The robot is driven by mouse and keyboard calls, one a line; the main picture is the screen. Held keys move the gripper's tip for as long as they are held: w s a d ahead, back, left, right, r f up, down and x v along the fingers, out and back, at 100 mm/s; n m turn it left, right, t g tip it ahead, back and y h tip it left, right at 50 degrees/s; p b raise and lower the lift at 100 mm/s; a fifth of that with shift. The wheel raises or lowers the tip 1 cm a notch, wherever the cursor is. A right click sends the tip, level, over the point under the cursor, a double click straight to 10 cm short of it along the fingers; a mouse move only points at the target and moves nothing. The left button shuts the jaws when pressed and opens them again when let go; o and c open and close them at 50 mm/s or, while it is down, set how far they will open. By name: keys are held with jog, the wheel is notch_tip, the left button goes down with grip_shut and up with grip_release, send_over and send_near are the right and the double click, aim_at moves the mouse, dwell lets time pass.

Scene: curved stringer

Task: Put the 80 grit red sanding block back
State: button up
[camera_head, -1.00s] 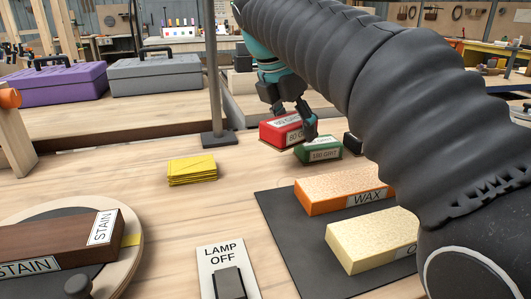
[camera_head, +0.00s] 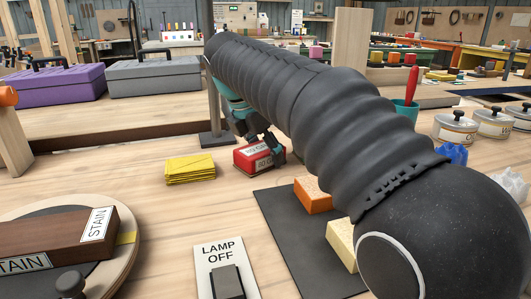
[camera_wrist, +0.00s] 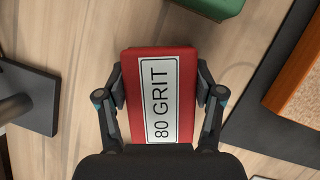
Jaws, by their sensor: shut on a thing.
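The red 80 grit sanding block (camera_head: 243,158) is between the fingers of my gripper (camera_head: 263,151), right of the yellow stack. In the wrist view the red block (camera_wrist: 133,66) lies squarely between both fingertips (camera_wrist: 160,84), its white "80 GRIT" label facing up at me. My gripper is shut on its two sides. I cannot tell whether its underside touches the bench. A green block (camera_wrist: 212,7) shows at the top edge of the wrist view, apart from the red one; my arm hides it in the head view.
Yellow sheets (camera_head: 190,170) lie left of the red block. A post base (camera_wrist: 30,100) stands close by on the left in the wrist view. A dark mat (camera_head: 285,222) holds an orange block (camera_head: 311,196) and a cream block (camera_head: 341,243). Bare bench lies in front of the red block.

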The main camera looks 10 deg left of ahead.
aim_at(249, 151)
jog(key=o, duration=1.2)
jog(key=p+v, duration=0.4)
jog(key=v, duration=0.8)
jog(key=shift+r, duration=0.1)
